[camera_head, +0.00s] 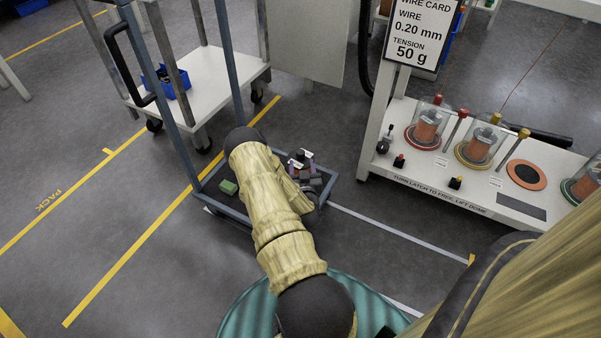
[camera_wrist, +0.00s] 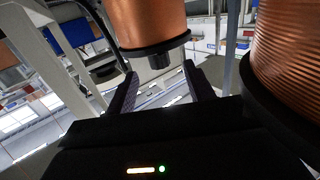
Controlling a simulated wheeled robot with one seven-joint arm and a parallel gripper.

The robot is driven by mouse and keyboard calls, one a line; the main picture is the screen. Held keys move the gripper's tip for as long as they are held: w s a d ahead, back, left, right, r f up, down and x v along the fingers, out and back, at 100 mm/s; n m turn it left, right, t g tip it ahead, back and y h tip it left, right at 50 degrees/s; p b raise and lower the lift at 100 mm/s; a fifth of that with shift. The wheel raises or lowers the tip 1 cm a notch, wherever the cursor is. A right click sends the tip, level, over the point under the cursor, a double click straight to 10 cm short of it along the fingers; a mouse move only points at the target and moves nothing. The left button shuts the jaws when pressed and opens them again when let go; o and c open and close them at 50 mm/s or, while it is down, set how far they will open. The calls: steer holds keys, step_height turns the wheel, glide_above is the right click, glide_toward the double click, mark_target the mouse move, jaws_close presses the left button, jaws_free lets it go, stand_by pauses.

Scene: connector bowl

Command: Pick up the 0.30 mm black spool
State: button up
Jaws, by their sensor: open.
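In the wrist view, a copper-wound spool (camera_wrist: 150,22) with a black end flange and a short black stub shows at the top centre. Its stub is in line with the gap between the fingers of my gripper (camera_wrist: 160,82). The fingers are apart, and I see nothing clamped between them. A second, larger-looking copper spool with a black flange (camera_wrist: 283,60) is close on the right, cut off by the frame. No wire size label is readable on either spool. In the head view, my gripper (camera_head: 303,164) is by the low frame of the cart, partly hidden by my arm.
A card (camera_head: 418,38) reads 0.20 mm, 50 g. A green block (camera_head: 228,187) lies on the low tray. A white cart (camera_head: 200,85) stands behind; floor at left is clear.

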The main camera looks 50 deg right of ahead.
mark_target(301, 156)
steer(key=shift+w+d, duration=0.4)
steer(key=shift+w, duration=0.1)
steer(key=b+x, duration=0.3)
steer(key=x, duration=0.1)
steer(key=shift+w+d+b, duration=0.2)
steer(key=shift+d+b, duration=0.05)
steer(key=shift+b, duration=0.15)
steer(key=shift+w+d+r, duration=0.15)
steer(key=shift+w, duration=0.05)
steer(key=shift+w, duration=0.1)
jaws_close()
steer(key=shift+d, duration=0.1)
